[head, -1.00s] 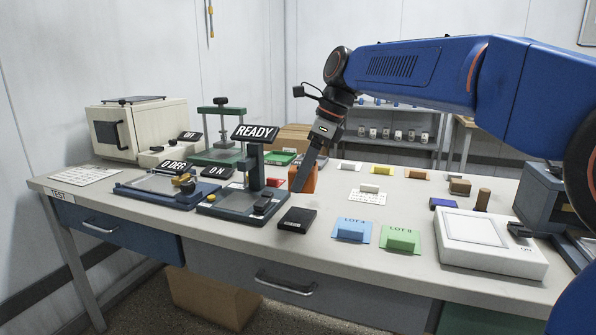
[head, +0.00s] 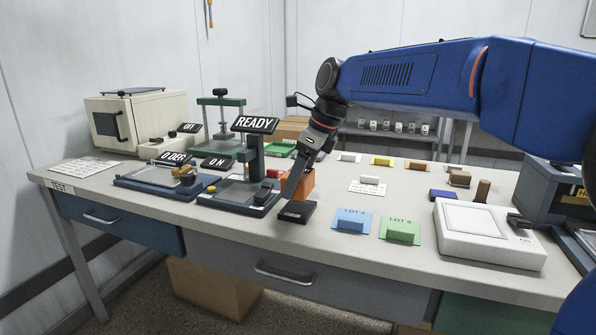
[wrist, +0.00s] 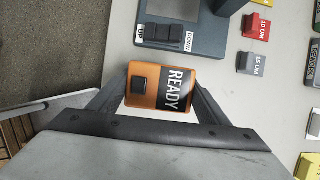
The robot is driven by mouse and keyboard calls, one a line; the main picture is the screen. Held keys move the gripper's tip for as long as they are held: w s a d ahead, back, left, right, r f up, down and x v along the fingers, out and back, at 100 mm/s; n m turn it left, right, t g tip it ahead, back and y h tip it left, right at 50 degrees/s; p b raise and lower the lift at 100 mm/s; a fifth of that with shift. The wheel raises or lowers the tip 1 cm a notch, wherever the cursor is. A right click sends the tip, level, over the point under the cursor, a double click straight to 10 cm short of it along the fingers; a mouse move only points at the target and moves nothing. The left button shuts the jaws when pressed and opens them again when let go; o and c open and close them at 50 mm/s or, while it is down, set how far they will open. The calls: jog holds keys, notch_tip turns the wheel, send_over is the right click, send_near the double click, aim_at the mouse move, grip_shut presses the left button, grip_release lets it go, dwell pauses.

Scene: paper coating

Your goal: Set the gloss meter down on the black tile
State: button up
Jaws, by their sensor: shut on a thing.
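The gloss meter is an orange box with a black READY label and a dark button (wrist: 160,87). My gripper (wrist: 155,92) is shut on it, one finger on each side. In the head view the orange gloss meter (head: 307,184) shows partly behind the near finger of my gripper (head: 293,190). The black tile (head: 297,213) lies flat near the front edge of the table. The gloss meter is at the tile's rear edge or above it; I cannot tell whether they touch. The tile cannot be made out in the wrist view.
A dark stand with a READY display (head: 255,125) is close on the left. A blue LOT A card (head: 351,222) and a green LOT B card (head: 401,231) lie to the right. A white device (head: 490,235) stands farther right. Small colored blocks lie behind.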

jog(key=shift+f, duration=1.95)
jog(key=shift+f, duration=0.1)
jog(key=o, duration=1.4)
jog(key=shift+c, duration=0.2)
